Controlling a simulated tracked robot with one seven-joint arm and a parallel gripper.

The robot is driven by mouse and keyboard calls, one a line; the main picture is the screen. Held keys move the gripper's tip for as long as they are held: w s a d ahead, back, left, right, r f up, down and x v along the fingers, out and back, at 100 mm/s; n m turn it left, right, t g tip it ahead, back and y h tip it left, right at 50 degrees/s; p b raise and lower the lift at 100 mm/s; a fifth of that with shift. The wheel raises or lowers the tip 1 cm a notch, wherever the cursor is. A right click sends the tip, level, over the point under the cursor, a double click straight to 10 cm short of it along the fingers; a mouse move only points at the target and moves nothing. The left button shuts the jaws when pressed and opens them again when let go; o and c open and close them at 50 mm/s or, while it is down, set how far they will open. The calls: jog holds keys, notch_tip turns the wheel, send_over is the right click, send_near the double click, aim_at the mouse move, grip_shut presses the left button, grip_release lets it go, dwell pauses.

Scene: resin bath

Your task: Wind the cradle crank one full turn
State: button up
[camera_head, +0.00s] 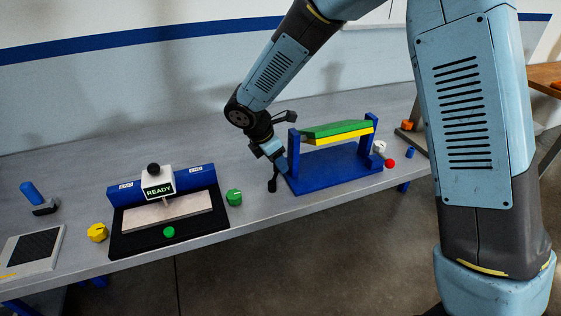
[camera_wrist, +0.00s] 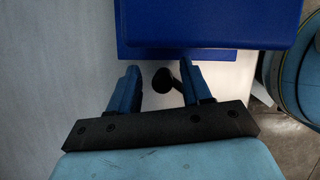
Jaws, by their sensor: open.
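The cradle has a blue base (camera_head: 330,168) and two blue posts, with a green and yellow piece (camera_head: 337,131) held between them. A black crank handle (camera_head: 272,185) hangs at the cradle's left end. My gripper (camera_head: 274,151) is at the left post, above the handle's lower end. In the wrist view my gripper (camera_wrist: 158,72) is open, and a black round-ended part of the crank (camera_wrist: 163,80) appears between the two blue fingers, nearer the right one. I cannot tell whether it touches the right finger. The blue cradle (camera_wrist: 210,25) fills the top of that view.
A black fixture (camera_head: 120,243) with a READY sign (camera_head: 158,189) stands to the left, with a green nut (camera_head: 234,197) beside it. A yellow nut (camera_head: 98,233) and a grey pad (camera_head: 32,250) lie farther left. A red piece (camera_head: 390,163) lies right of the cradle.

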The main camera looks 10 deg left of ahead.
jog(key=shift+d+f, duration=0.1)
jog(key=shift+f, duration=0.1)
grip_shut()
dwell(0.4)
